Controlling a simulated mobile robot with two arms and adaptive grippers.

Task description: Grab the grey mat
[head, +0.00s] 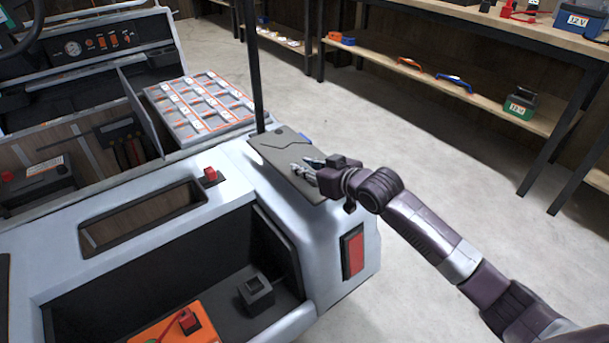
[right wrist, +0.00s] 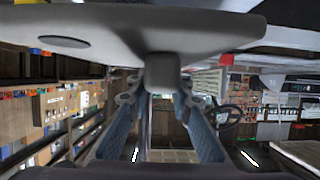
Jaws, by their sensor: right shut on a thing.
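The grey mat (head: 282,152) is a flat, dark grey-brown piece with a jagged line across it. It lies on the light grey rear corner of the cart in the head view. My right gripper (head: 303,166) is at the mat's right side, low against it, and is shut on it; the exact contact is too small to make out. In the right wrist view my right gripper (right wrist: 160,100) shows its two bluish fingers, with a smooth grey shape across the top that I cannot identify for certain. My left gripper is not in view.
A black post (head: 253,70) rises beside the mat. A tray of grey compartments (head: 198,105) sits on the cart to the left. A red switch (head: 210,174) is on the cart's top. Shelves (head: 440,85) stand at the back right; the floor (head: 460,160) between is clear.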

